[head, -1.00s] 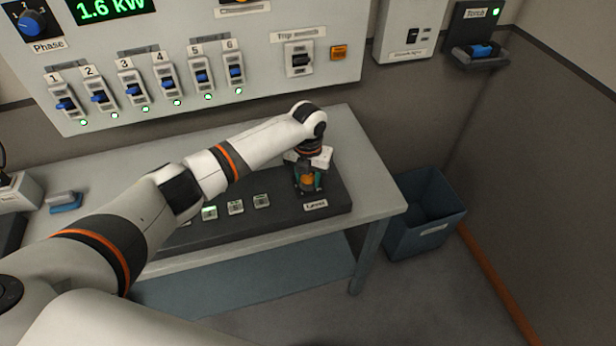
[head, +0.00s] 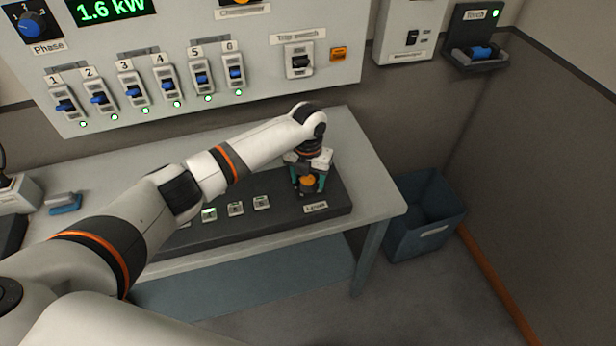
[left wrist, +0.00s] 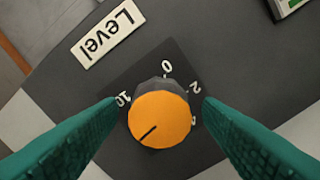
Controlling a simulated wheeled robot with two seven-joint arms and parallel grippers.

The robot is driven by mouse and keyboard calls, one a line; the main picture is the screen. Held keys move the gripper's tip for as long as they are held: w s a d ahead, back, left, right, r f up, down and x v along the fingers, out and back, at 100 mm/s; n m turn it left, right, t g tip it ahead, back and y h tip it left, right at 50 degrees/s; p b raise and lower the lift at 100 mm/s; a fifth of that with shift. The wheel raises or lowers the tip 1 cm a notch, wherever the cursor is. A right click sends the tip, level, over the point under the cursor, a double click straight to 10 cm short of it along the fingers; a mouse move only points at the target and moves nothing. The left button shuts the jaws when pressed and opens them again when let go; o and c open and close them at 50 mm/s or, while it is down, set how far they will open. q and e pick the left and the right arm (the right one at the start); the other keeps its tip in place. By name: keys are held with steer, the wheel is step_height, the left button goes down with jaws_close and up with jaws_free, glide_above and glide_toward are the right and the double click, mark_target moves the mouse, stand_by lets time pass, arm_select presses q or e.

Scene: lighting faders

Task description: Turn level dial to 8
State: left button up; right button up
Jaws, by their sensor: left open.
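The orange level dial (head: 307,182) sits at the right end of the dark console, by the "Level" label (head: 315,207). It also shows in the left wrist view (left wrist: 160,120), where its dark pointer line points to the lower left. The marks 0, 2 and 10 are readable there; no number is readable beside the pointer. My left gripper (head: 308,186) is over the dial, its green fingers open on either side of it. My right gripper is in neither view.
The dark console (head: 270,222) lies on a grey table (head: 368,190) and carries several small lit buttons. A blue bin (head: 425,215) is right of the table. A blue-and-grey block (head: 65,208) lies at the left.

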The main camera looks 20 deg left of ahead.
mark_target(308, 179)
arm_select(q)
step_height(308, 179, up, 12)
steer(key=b, duration=0.2)
stand_by(0.5)
